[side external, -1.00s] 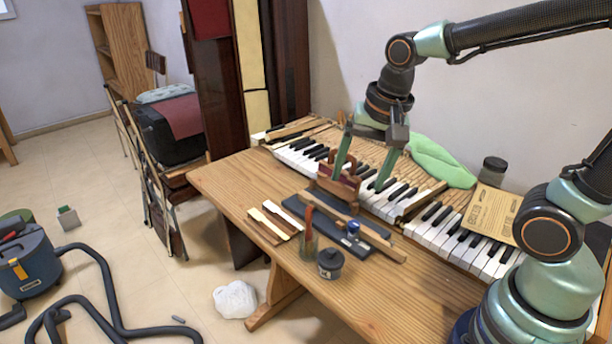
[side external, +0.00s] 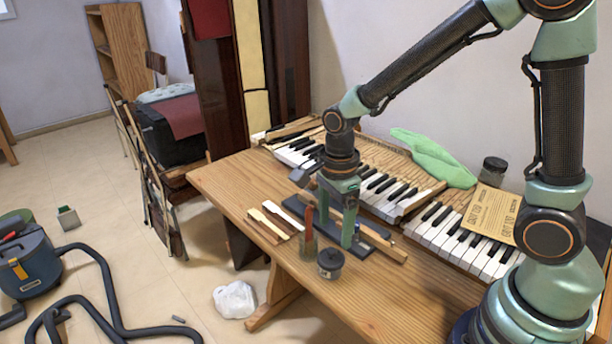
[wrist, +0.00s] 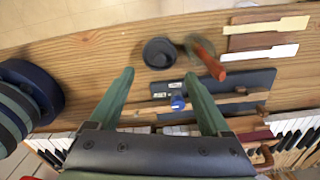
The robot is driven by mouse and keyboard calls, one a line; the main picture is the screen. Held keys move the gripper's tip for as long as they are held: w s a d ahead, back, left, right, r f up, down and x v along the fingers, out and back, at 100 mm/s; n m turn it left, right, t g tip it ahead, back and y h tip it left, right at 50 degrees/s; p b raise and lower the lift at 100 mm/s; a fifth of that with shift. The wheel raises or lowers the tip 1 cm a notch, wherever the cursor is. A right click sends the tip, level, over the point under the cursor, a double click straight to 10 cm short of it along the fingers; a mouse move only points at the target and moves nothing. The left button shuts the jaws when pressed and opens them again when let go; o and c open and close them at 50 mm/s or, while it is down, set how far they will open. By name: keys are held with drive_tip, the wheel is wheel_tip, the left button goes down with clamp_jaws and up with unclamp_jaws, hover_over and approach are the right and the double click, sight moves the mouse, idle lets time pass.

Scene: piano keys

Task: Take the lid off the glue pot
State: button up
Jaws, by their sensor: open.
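The glue pot (side external: 330,268) is a small dark pot near the front edge of the wooden table, with a dark lid (side external: 331,257) on top. In the wrist view the round dark lid (wrist: 160,53) shows from above, just beyond my fingertips. My gripper (side external: 334,236) points down, open and empty, over the dark mat behind the pot. In the wrist view my gripper (wrist: 159,76) has its two green fingers spread wide, with the lid ahead of the gap and apart from them.
A jar with an orange-handled tool (side external: 309,232) stands close left of the pot. The dark mat (wrist: 225,82) holds a wooden strip and a small blue-topped item (wrist: 178,102). Loose key pieces (side external: 270,222) lie farther left. Piano keys (side external: 450,233) line the back. Table right of the pot is clear.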

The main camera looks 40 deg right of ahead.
sight(333, 249)
drive_tip(key=shift+f, duration=3.2)
drive_tip(key=c, duration=0.9)
drive_tip(key=shift+c, duration=0.3)
drive_tip(key=shift+r, duration=0.2)
